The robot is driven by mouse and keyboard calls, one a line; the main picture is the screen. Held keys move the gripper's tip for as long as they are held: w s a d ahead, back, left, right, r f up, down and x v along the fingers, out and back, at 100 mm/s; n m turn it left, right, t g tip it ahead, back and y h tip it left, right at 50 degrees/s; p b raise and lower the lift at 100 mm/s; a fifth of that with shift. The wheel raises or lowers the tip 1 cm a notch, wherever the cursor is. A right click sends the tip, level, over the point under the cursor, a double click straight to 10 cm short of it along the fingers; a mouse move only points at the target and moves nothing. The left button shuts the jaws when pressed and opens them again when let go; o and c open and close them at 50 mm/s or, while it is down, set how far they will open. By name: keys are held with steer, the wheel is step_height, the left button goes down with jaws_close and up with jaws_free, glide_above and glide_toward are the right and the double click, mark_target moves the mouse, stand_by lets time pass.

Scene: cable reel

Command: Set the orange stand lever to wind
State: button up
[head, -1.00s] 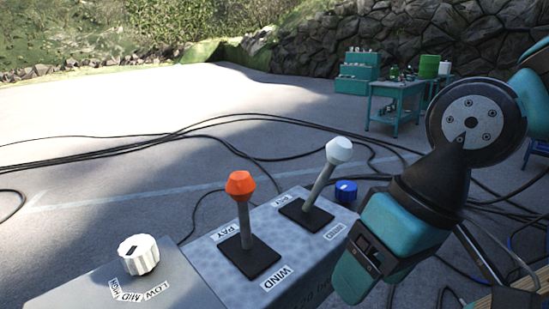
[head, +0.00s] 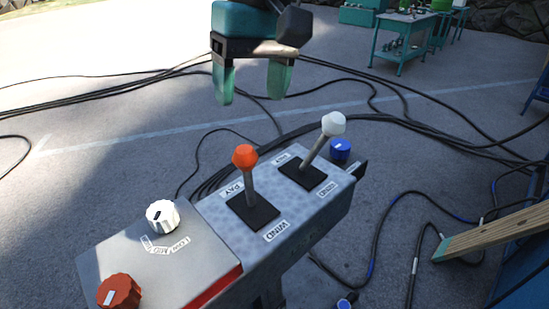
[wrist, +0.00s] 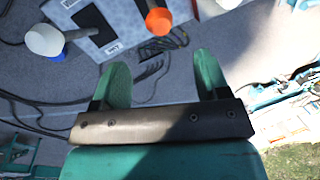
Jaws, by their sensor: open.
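The orange lever (head: 245,158) stands on the grey control box (head: 325,215), in a black slot plate between a PAY label (head: 231,191) and a WIND label (head: 276,231). Its shaft is nearly upright, leaning slightly toward the PAY side. In the wrist view its orange knob (wrist: 158,20) shows at the top, beyond the fingers. My gripper (head: 253,85) is open and empty, its fingers pointing down. In the head view it appears above and beyond the orange knob, apart from it. In the wrist view the open gripper (wrist: 162,82) has nothing between its fingers.
A white lever (head: 333,124) stands right of the orange one, with a blue knob (head: 341,150) beside it. A white dial (head: 162,217) and a red-orange knob (head: 119,292) sit on the left box. Cables lie on the ground. A green bench (head: 405,30) stands far back.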

mark_target(247, 148)
steer(key=f, duration=0.3)
steer(key=a+f, duration=0.1)
steer(key=f, duration=0.3)
steer(key=s+a+f+p, duration=0.1)
steer(key=f, duration=0.3)
steer(key=shift+f, duration=0.2)
